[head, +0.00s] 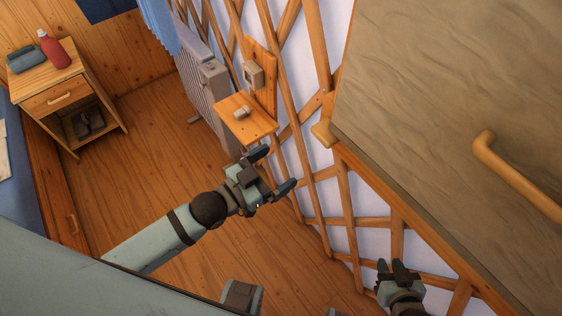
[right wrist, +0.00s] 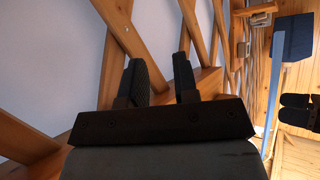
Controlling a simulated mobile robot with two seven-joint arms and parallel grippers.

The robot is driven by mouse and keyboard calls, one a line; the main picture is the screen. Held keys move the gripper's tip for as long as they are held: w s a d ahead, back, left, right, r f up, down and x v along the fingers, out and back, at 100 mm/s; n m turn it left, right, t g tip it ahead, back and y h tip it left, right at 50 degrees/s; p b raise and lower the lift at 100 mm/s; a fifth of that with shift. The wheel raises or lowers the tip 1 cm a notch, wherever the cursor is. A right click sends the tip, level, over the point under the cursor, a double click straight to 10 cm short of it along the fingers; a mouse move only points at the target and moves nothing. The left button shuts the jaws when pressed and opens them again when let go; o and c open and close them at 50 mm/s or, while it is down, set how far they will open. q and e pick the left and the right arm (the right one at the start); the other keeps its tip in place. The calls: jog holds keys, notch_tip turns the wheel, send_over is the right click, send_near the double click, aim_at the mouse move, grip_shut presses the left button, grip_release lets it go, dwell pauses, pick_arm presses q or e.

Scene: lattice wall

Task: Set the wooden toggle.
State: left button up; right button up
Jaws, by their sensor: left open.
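A small rounded light-wood piece (head: 322,132) sits at the near-left corner of the large grey-brown panel and may be the toggle. A pale box (head: 253,74) with a small front part is fixed to a wooden board on the lattice wall; I cannot tell if it is the toggle instead. My left gripper (head: 274,170) is open and empty, below the small shelf and left of the rounded piece. My right gripper (head: 391,266) is open and empty near the lower lattice; its two fingers show apart in the right wrist view (right wrist: 165,85).
A wooden shelf (head: 256,125) holding a small pale item (head: 241,112) juts from the lattice. A grey radiator (head: 205,90) stands behind it. The panel has a wooden handle (head: 515,175). A nightstand (head: 55,92) with a red bottle (head: 54,50) stands far left. The floor between is clear.

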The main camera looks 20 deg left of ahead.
aim_at(319, 136)
pick_arm(q)
jog(key=b+x, duration=0.1)
jog(key=x, duration=0.3)
jog(key=r+b+x, duration=0.1)
jog(key=b+x, duration=0.1)
jog(key=x, duration=0.2)
jog(key=b+x, duration=0.1)
jog(key=x, duration=0.3)
jog(key=shift+d+r, duration=0.1)
jog(key=shift+r, duration=0.3)
